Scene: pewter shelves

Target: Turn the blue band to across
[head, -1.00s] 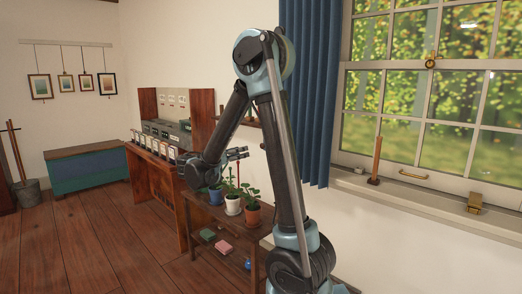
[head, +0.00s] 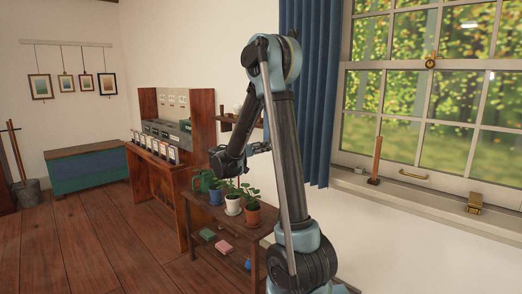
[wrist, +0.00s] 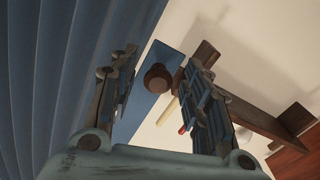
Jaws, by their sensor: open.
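In the wrist view a flat blue piece (wrist: 167,59), which looks like the blue band, lies slantwise against the pale wall. A round brown knob (wrist: 155,78) stands in front of it. My gripper (wrist: 162,60) is open, with one finger on each side of the knob in the picture. I see no contact, and cannot tell how far off the knob is. In the head view my gripper (head: 259,148) is small, beyond my arm and above the plant table. The blue band cannot be made out there.
A blue curtain (head: 305,95) hangs close by and fills the wrist view's left (wrist: 45,70). A wooden wall shelf (head: 226,123) is near my gripper. Potted plants stand on a low table (head: 205,216) below. The floor (head: 100,235) at left is clear.

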